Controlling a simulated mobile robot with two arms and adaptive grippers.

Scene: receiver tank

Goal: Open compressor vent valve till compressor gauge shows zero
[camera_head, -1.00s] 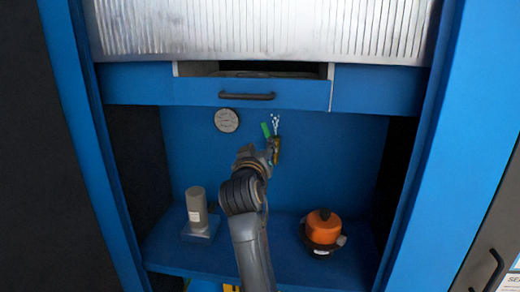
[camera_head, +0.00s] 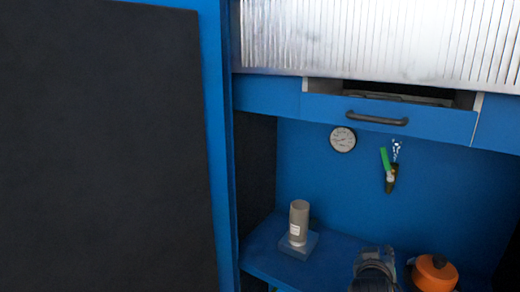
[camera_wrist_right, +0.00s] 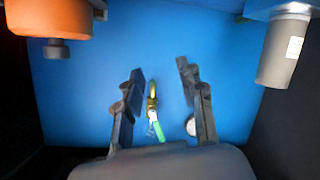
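The vent valve (camera_head: 391,180) is a brass fitting with a green lever (camera_head: 385,159) on the blue back wall, with white specks just above it. The lever tilts up and slightly left. The round compressor gauge (camera_head: 343,139) is on the wall to its left; its reading is too small to tell. In the right wrist view, which is upside down, the brass valve (camera_wrist_right: 151,103) and green lever (camera_wrist_right: 160,131) show between the spread fingers of my open right gripper (camera_wrist_right: 160,68), apart from them. In the head view my right arm is low, below the valve. My left gripper is not in view.
A grey cylinder on a square base (camera_head: 298,222) stands on the blue shelf (camera_head: 265,245) at left. An orange rounded object (camera_head: 435,273) stands at right. A drawer with a dark handle (camera_head: 377,119) sits above the gauge. A dark panel (camera_head: 110,150) fills the left.

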